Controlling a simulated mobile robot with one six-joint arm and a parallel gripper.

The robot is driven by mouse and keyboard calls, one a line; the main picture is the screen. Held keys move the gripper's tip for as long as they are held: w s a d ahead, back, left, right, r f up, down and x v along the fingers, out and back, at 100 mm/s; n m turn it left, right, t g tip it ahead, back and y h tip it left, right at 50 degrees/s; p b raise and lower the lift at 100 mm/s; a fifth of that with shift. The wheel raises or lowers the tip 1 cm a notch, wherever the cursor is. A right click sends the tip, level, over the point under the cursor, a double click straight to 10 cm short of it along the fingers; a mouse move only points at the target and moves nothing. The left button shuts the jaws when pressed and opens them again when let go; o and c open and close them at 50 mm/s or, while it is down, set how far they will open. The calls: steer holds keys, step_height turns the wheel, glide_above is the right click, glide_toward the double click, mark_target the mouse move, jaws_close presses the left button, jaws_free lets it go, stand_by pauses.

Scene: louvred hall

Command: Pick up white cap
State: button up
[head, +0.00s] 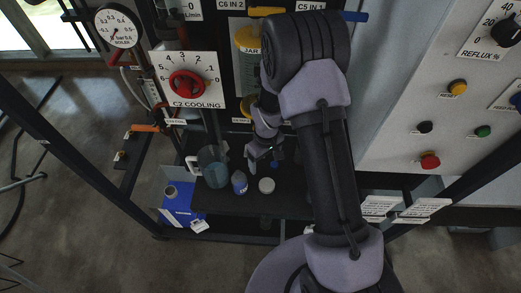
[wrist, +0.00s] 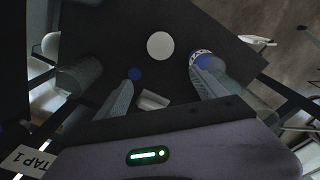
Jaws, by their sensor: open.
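The white cap (head: 266,185) is a round white disc on the dark shelf in the head view. It also shows in the wrist view (wrist: 160,45), unobstructed, beyond my fingertips and roughly centred between them. My gripper (wrist: 165,75) is open, with one pale finger at each side and nothing visible between the tips touching them. In the head view my gripper (head: 262,155) hangs over the shelf, just behind the cap in the picture; its fingers are small and hard to make out there.
A blue-labelled bottle (head: 239,182) stands left of the cap, near my right finger in the wrist view. A jug (head: 212,167) stands further left. A small blue round thing (wrist: 135,73) lies by my left finger.

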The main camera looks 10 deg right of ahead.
mark_target(267, 184)
steer(key=shift+n, duration=0.4)
steer(key=s+f+b, duration=0.1)
steer(key=f, duration=0.3)
steer(key=f+b, duration=0.1)
steer(key=f, duration=0.3)
steer(key=s+f+b, duration=0.1)
steer(key=f, duration=0.3)
steer(key=shift+s+d, duration=0.2)
steer(key=shift+s, duration=0.15)
steer(key=shift+w+f, duration=0.1)
steer(key=shift+f, duration=0.2)
steer(key=shift+r, duration=0.1)
steer(key=c, duration=1.4)
